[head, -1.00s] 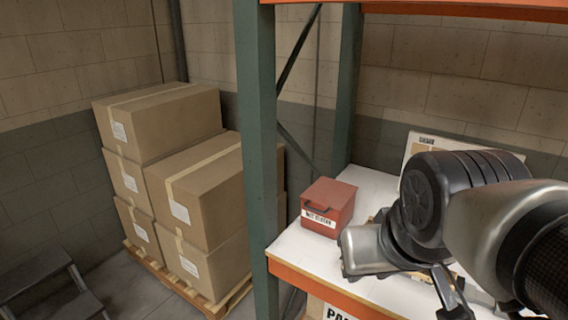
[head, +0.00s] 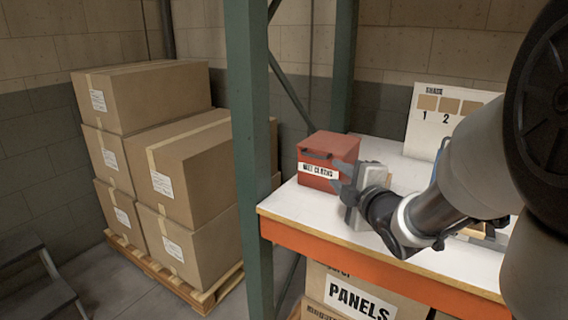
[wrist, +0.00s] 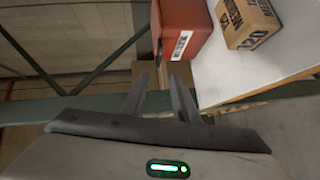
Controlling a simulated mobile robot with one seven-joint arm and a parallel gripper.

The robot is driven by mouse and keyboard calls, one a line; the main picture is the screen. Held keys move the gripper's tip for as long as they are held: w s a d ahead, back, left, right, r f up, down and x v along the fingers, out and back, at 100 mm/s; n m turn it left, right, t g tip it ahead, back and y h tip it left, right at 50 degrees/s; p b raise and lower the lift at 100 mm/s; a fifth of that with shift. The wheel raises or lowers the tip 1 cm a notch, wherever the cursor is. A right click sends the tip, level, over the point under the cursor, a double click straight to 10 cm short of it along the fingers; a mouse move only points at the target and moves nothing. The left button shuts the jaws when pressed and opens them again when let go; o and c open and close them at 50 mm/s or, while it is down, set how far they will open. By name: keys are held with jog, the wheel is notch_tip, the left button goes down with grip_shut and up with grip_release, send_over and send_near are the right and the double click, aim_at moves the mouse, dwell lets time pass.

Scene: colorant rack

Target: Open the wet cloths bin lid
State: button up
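The wet cloths bin (head: 314,169) is a red box on the white shelf top, with a white label on its front and a dark handle at the front of its lid. Its lid (head: 331,143) is shut. My gripper (head: 342,178) is at the bin's front right corner, its fingers pointing left and overlapping the bin's edge in the head view. I cannot tell whether they touch it. In the wrist view the two fingers (wrist: 160,92) are apart with nothing between them, and the bin (wrist: 180,22) lies beyond them, slightly right.
A green rack post (head: 252,150) stands left of the bin. The shelf has an orange front edge (head: 370,262). A small cardboard box (wrist: 245,22) sits beside the bin. A shade board (head: 440,112) stands at the back. Stacked cartons (head: 150,95) are on a pallet at left.

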aim_at(316, 157)
jog(key=b+x, duration=0.1)
jog(key=x, duration=1.6)
jog(key=shift+r, duration=0.1)
grip_shut()
dwell(0.7)
